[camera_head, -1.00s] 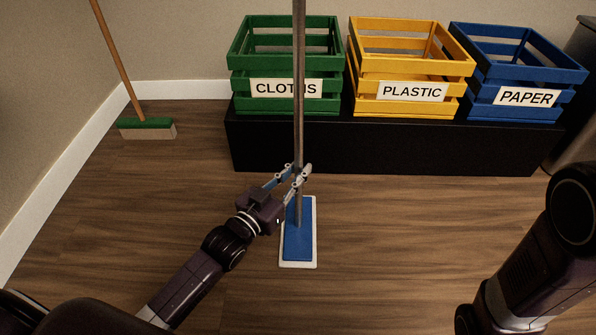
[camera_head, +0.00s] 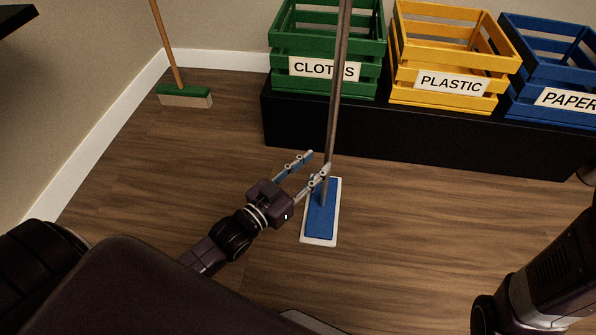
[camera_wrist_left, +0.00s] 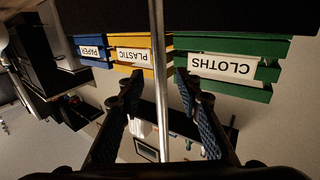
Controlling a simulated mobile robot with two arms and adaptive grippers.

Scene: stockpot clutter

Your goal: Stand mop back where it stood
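The mop stands on the floor with its grey pole (camera_head: 333,110) almost upright, leaning slightly in the picture. Its flat blue head with a white edge (camera_head: 320,222) lies flat on the wood. My left gripper (camera_head: 316,163) is open low on the pole, with its fingertips close to it. In the left wrist view, the pole (camera_wrist_left: 158,90) shows between the two spread fingers, apart from both. My right arm shows at the right edge of the head view, but its gripper is out of the frame.
Behind the mop, a black bench (camera_head: 420,140) carries a green CLOTHS crate (camera_head: 330,88), a yellow PLASTIC crate (camera_head: 440,98) and a blue PAPER crate (camera_head: 555,115). A broom (camera_head: 185,96) stands by the left wall. The floor between broom and mop is clear.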

